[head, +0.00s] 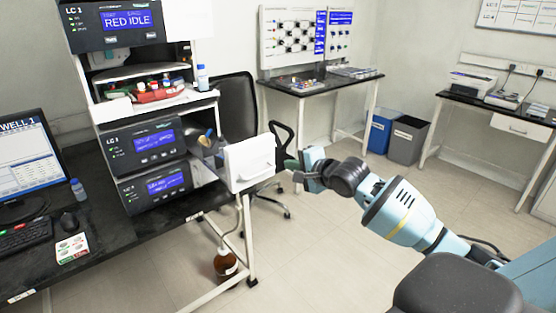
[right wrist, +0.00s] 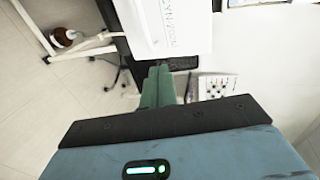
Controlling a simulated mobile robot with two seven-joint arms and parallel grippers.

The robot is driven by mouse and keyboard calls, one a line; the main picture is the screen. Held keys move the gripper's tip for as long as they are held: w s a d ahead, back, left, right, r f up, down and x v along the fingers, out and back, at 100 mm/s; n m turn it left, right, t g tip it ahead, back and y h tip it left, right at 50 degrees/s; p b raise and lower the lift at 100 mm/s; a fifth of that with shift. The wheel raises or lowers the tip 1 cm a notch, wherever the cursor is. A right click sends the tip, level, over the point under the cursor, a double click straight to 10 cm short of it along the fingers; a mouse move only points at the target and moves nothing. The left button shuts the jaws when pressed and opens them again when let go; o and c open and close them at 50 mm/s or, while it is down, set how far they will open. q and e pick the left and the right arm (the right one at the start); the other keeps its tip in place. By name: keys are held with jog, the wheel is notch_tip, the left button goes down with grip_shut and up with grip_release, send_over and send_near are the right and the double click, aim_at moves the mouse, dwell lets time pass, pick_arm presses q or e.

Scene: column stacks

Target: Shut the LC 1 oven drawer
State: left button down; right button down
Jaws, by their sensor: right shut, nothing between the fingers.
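The LC 1 oven drawer stands pulled out to the right of the LC 1 stack (head: 152,140). Its white front panel (head: 249,164) faces my right arm; it also shows in the right wrist view (right wrist: 178,25), at the top, with printed lettering. Behind the panel, dark parts with blue and yellow pieces (head: 208,138) show in part. My right gripper (head: 290,164) is just to the right of the panel. Its green fingers (right wrist: 158,85) are shut and empty, pointing at the panel's edge area; I cannot tell whether they touch it. My left gripper is not in view.
A black bench (head: 120,228) carries the stack, a monitor (head: 32,165), a keyboard and a mouse. A black office chair (head: 238,100) is behind the drawer. Open floor lies on the right.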

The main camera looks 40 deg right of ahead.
aim_at(272, 157)
jog(key=shift+r+x, duration=0.2)
jog(key=shift+x, duration=0.8)
jog(key=shift+r+x, duration=0.15)
jog(key=shift+x, duration=0.85)
jog(key=shift+r+x, duration=0.2)
jog(key=shift+x, duration=0.75)
jog(key=shift+w, duration=0.2)
